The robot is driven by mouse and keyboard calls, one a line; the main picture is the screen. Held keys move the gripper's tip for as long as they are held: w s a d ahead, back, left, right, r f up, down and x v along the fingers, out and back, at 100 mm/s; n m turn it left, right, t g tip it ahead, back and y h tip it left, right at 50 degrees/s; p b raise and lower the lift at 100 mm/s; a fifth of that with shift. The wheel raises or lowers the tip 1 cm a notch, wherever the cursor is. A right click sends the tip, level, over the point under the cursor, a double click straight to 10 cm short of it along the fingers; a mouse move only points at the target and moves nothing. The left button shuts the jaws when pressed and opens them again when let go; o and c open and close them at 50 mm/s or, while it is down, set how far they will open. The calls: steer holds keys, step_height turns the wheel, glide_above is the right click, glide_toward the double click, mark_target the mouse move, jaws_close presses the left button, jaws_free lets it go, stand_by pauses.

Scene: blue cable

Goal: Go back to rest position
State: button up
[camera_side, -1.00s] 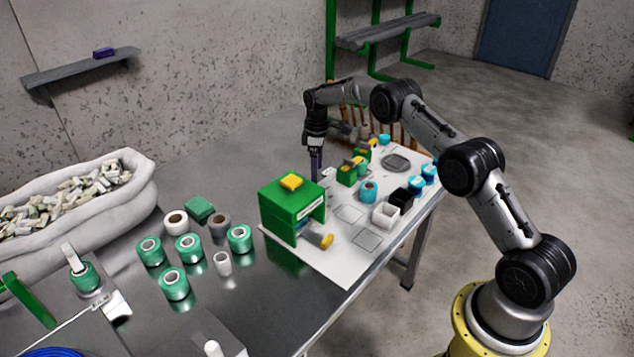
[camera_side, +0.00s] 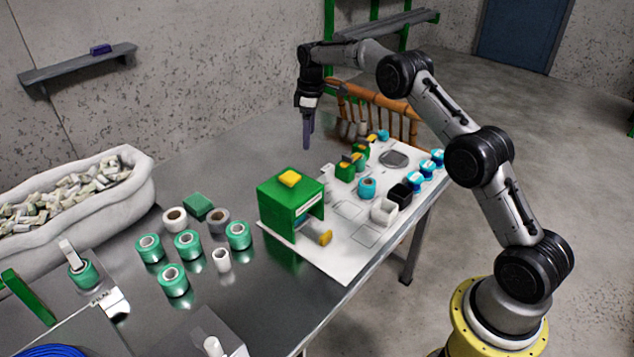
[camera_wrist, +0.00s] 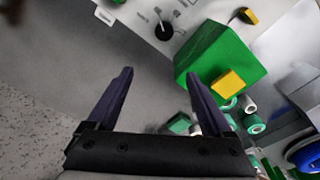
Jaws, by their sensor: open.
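My gripper (camera_side: 307,132) hangs fingers-down in the air above the table, behind the green box in the side view. In the wrist view, its two dark fingers (camera_wrist: 160,90) are spread apart with nothing between them. The blue cable (camera_side: 50,352) shows only in part at the bottom left corner of the side view. In the wrist view, a blue coil (camera_wrist: 308,155) shows at the right edge.
A green box with a yellow block on top (camera_side: 290,205) stands on a white board (camera_side: 345,265) with several small parts. Green and white rolls (camera_side: 188,244) stand to its left. A white sack (camera_side: 100,205) lies at the left. The air around my gripper is clear.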

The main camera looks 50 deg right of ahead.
steer(key=s+a+r+t, duration=0.1)
steer(key=s+a+r, duration=0.15)
steer(key=r, duration=0.85)
steer(key=s+a+r+t, duration=0.1)
steer(key=s+a+r, duration=0.4)
steer(key=s+r, duration=0.25)
steer(key=s+a+r+t, duration=0.2)
steer(key=s+a+r, duration=0.2)
steer(key=s+r, duration=0.4)
steer(key=s+a+r+m, duration=0.1)
steer(key=s+a+r, duration=0.15)
steer(key=s, duration=0.75)
steer(key=s+a+f+m, duration=0.2)
steer(key=s+f+m, duration=0.3)
steer(key=s+f, duration=0.9)
steer(key=shift+s+t, duration=0.3)
steer(key=shift+s, duration=0.6)
